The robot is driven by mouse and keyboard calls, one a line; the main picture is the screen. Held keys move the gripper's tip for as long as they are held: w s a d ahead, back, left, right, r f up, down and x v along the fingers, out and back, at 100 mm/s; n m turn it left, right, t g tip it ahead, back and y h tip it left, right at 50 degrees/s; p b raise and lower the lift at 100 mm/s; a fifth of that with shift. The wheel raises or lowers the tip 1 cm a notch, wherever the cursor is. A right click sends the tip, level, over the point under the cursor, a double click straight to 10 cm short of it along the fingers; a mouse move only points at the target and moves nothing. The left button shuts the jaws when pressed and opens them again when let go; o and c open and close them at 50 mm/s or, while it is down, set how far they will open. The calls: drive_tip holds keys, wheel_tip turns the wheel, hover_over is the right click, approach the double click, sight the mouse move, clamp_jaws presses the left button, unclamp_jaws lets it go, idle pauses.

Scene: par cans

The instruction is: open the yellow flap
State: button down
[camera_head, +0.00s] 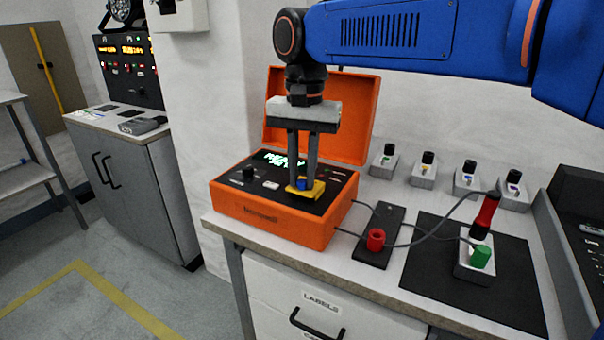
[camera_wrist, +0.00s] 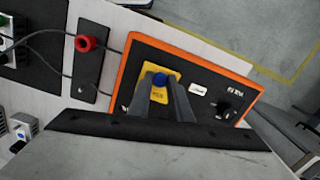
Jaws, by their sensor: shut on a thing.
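The yellow flap (camera_head: 317,188) lies at the right front of the black panel in the orange case (camera_head: 275,225). It looks flat on the panel and closed; it also shows in the wrist view (camera_wrist: 158,97). The fingers hide part of the flap in both views.
The orange lid (camera_head: 340,115) stands open behind my gripper. A black strip with a red socket (camera_head: 376,239) and grey cables lies to the right. Beyond it a small box with a green knob (camera_head: 481,257) sits on a black mat (camera_head: 430,270). Several small knobbed boxes stand behind.

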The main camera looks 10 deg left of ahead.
sight(303, 179)
drive_tip(key=g, duration=0.1)
drive_tip(key=w+r+g+y, duration=0.1)
drive_tip(key=g, duration=0.1)
drive_tip(key=shift+w+d+r, duration=0.1)
drive_tip(key=shift+w+d, duration=0.15)
drive_tip(key=shift+w, duration=0.05)
drive_tip(key=shift+w+d+r+g+y, duration=0.25)
drive_tip(key=shift+w+g, duration=0.2)
drive_tip(key=shift+g, duration=0.45)
drive_tip(key=shift+w+d+r+g+y, duration=0.15)
drive_tip(key=shift+w+g+y, duration=0.25)
drive_tip(key=shift+g, duration=0.5)
drive_tip(key=shift+a, duration=0.1)
drive_tip(key=c, duration=1.6)
unclamp_jaws()
